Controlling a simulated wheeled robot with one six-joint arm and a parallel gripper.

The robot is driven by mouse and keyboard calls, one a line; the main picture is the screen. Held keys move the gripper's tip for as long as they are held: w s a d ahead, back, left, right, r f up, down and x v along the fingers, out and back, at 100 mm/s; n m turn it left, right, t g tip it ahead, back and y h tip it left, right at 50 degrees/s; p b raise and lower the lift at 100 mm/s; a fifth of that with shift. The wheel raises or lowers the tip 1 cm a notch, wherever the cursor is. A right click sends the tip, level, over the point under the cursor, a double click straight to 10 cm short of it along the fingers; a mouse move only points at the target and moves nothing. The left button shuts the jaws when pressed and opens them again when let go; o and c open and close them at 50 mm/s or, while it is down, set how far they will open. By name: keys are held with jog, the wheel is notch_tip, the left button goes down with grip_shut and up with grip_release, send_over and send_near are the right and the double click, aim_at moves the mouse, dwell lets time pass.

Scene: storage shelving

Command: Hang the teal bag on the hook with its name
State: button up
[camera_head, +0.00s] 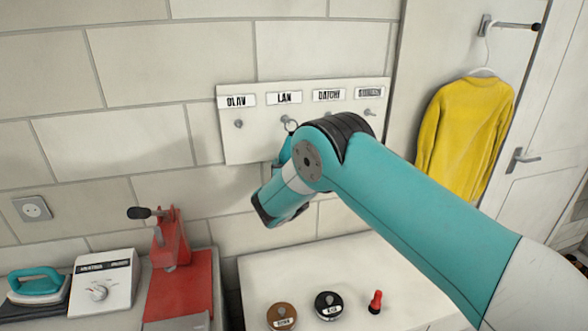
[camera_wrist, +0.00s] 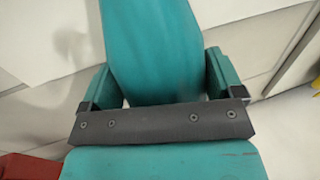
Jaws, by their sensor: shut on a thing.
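The teal bag shows in the wrist view (camera_wrist: 150,45) between the two fingers of my gripper (camera_wrist: 157,80), which is shut on it. In the head view only a narrow teal upper part of the bag (camera_head: 285,149) and its ring (camera_head: 291,126) show beside my arm's joint; the rest is hidden. The ring is at the hook under the second label (camera_head: 285,120); I cannot tell whether it is around the hook. The white hook board (camera_head: 262,142) has labels reading OLAV, LAN or IAN, DAICHI, and a blurred fourth. No name on the bag is visible.
A yellow sweater (camera_head: 461,130) hangs at the right beside a door. Below the board is a white surface (camera_head: 350,262) with two round tins and a red stamp-like item (camera_head: 375,302). A red press (camera_head: 178,270) and teal iron (camera_head: 38,284) stand left.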

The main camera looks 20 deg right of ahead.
jog(key=shift+a+b+x, duration=0.15)
jog(key=shift+x, duration=0.65)
jog(key=shift+a+b+x, duration=0.15)
jog(key=shift+x, duration=0.6)
jog(key=shift+w+f+b, duration=0.5)
jog(key=shift+w+b, duration=0.35)
jog(key=shift+b, duration=0.1)
jog(key=o, duration=1.3)
jog(key=shift+r, duration=0.1)
jog(key=shift+a, duration=0.1)
jog(key=shift+s+a, duration=0.1)
